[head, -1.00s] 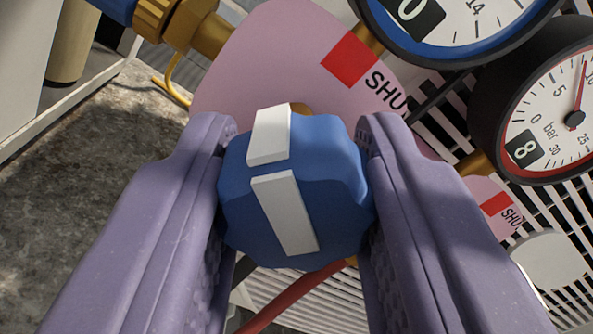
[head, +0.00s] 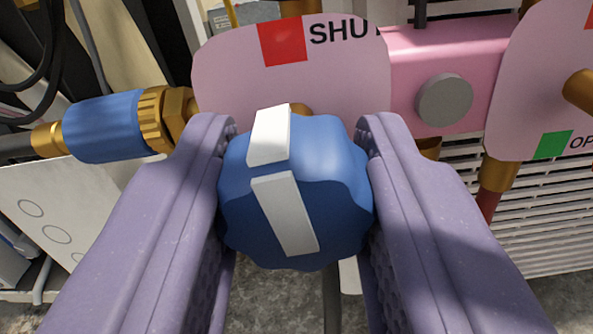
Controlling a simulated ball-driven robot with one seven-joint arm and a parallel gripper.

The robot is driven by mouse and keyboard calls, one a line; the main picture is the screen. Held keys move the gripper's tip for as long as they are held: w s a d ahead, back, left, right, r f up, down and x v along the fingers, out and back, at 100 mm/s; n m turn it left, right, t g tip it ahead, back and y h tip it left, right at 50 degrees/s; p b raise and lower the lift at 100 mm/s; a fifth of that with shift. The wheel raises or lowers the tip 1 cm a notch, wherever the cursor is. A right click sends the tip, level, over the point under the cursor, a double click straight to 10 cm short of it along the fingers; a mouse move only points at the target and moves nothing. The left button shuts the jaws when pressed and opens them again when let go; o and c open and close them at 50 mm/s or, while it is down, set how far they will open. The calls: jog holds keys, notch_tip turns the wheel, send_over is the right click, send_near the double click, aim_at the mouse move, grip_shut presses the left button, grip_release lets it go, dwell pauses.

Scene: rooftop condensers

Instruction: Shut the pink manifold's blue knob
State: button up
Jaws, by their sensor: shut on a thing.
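The blue knob (head: 340,195) is in the middle of the head view, lobed, with a white pointer stripe (head: 285,215) across its face and side. My gripper (head: 297,180) is shut on it, one purple finger on each side. Behind the knob is a pink plate (head: 230,75) of the pink manifold (head: 455,60). The plate carries a red square (head: 282,43) with lettering that reads "SHU" before it is cut off. The stripe's upper end points up, roughly toward the red square; exact alignment I cannot tell. The knob's stem is mostly hidden.
A brass fitting with a blue sleeve (head: 105,125) sticks out left of the plate. At the right, a second pink plate (head: 535,90) bears a green square (head: 553,145) and a brass stem. White louvres (head: 540,220) lie behind. Black cables (head: 40,60) hang at upper left.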

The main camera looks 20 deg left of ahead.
jog(key=shift+s+d+f+m, duration=0.1)
jog(key=shift+s+f+m, duration=0.15)
jog(key=shift+m, duration=0.35)
jog(key=o, duration=0.8)
jog(key=shift+o, duration=1)
jog(key=shift+w, duration=0.1)
jog(key=shift+r, duration=0.1)
jog(key=shift+w, duration=0.1)
